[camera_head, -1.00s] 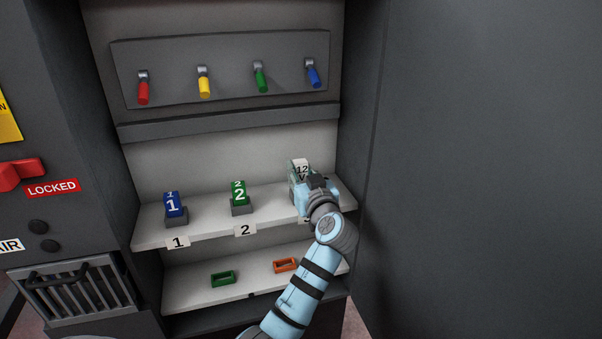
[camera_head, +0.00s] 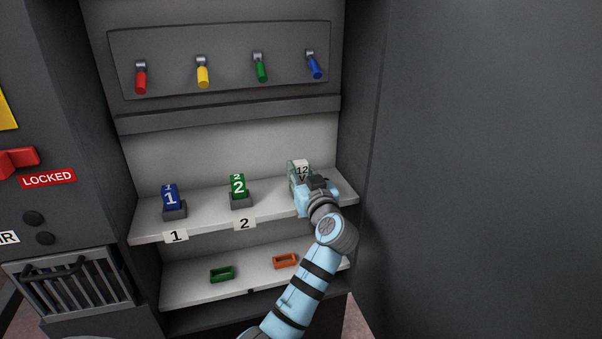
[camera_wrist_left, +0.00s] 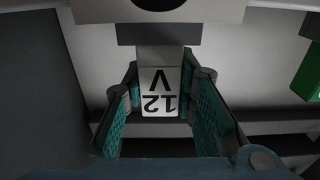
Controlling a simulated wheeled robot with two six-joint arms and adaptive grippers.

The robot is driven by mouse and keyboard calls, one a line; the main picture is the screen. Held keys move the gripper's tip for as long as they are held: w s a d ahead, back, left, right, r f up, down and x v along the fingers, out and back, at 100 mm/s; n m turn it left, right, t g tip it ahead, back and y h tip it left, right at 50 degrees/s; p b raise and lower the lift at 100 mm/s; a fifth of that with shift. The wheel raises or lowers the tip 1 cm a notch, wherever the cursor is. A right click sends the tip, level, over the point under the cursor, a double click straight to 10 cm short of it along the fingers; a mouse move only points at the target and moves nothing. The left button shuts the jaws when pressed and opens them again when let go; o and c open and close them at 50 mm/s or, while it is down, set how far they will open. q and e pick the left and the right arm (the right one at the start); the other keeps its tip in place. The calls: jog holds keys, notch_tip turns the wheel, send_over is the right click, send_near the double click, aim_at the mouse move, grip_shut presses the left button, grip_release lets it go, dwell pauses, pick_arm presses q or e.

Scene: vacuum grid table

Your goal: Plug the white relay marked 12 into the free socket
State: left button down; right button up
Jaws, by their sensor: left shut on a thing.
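The white relay marked 12 V (camera_head: 301,168) is at the right end of the upper shelf (camera_head: 210,216). My left gripper (camera_head: 304,184) is shut on it. In the left wrist view, the relay (camera_wrist_left: 160,92) appears upside down between the two teal-padded fingers (camera_wrist_left: 160,78). A dark grey socket block (camera_wrist_left: 159,34) lines up with the relay's lower end there. I cannot tell whether the relay is seated in it. In the head view my gripper hides this socket. My right gripper is not in view.
A blue relay 1 (camera_head: 171,198) and a green relay 2 (camera_head: 238,187) stand in sockets to the left. The lower shelf holds a green frame (camera_head: 222,274) and an orange frame (camera_head: 286,261). Coloured levers (camera_head: 202,73) hang above. A dark panel (camera_head: 480,170) stands close on the right.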

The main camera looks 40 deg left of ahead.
aim_at(301, 162)
pick_arm(q)
jog(key=shift+f+b, duration=0.6)
jog(key=shift+f, duration=0.1)
jog(key=c, duration=1.2)
grip_release()
jog(key=shift+r, duration=0.15)
notch_tip(301, 162, up, 10)
jog(key=shift+f, duration=0.1)
jog(key=shift+d, duration=0.1)
